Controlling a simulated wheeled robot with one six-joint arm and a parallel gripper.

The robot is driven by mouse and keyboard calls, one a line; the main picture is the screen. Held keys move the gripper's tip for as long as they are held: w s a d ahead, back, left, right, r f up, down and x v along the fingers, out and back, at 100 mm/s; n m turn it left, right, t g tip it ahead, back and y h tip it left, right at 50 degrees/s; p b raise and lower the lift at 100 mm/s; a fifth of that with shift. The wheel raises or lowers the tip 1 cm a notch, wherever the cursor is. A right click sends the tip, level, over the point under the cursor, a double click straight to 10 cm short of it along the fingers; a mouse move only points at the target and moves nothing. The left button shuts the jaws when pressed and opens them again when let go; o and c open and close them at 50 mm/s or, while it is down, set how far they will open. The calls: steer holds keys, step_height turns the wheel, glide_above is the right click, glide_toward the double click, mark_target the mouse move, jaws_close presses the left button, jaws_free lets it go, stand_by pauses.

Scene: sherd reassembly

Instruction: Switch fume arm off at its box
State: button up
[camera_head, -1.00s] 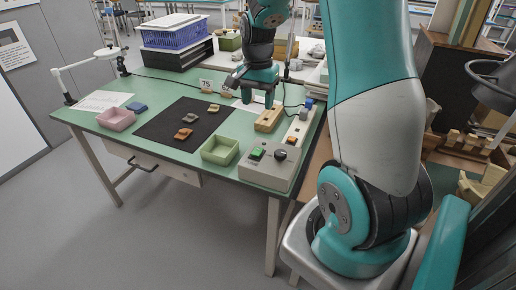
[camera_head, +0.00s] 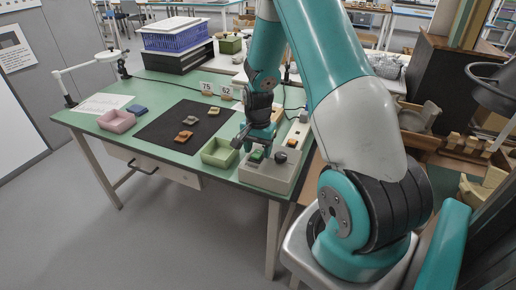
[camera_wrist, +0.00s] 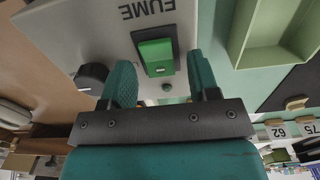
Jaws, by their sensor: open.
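The grey fume box (camera_head: 262,181) stands at the front right corner of the green table. In the wrist view its face (camera_wrist: 70,30) carries the upside-down word FUME, a lit green rocker switch (camera_wrist: 157,56) in a black frame and a black knob (camera_wrist: 92,77). In the head view the green switch (camera_head: 257,156) shows just below my gripper (camera_head: 255,147). My gripper is open and empty. In the wrist view its two teal fingers (camera_wrist: 161,76) stand on either side of the line to the switch. I cannot tell whether they touch the box.
A green tray (camera_head: 219,160) stands close to the left of the box. A dark mat (camera_head: 165,128) with several sherds, a pink tray (camera_head: 116,124) and number cards (camera_head: 217,89) lie farther off. A pale power strip (camera_head: 298,133) runs behind the box.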

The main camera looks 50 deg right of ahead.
steer(key=c, duration=0.9)
steer(key=shift+a+f+h+b, duration=0.1)
steer(key=shift+a+h+b, duration=0.15)
steer(key=shift+h+b, duration=0.4)
steer(key=shift+s+t+h, duration=0.1)
steer(key=shift+t+h, duration=0.3)
steer(key=shift+h, duration=0.05)
steer(key=o, duration=0.9)
steer(key=shift+r, duration=0.3)
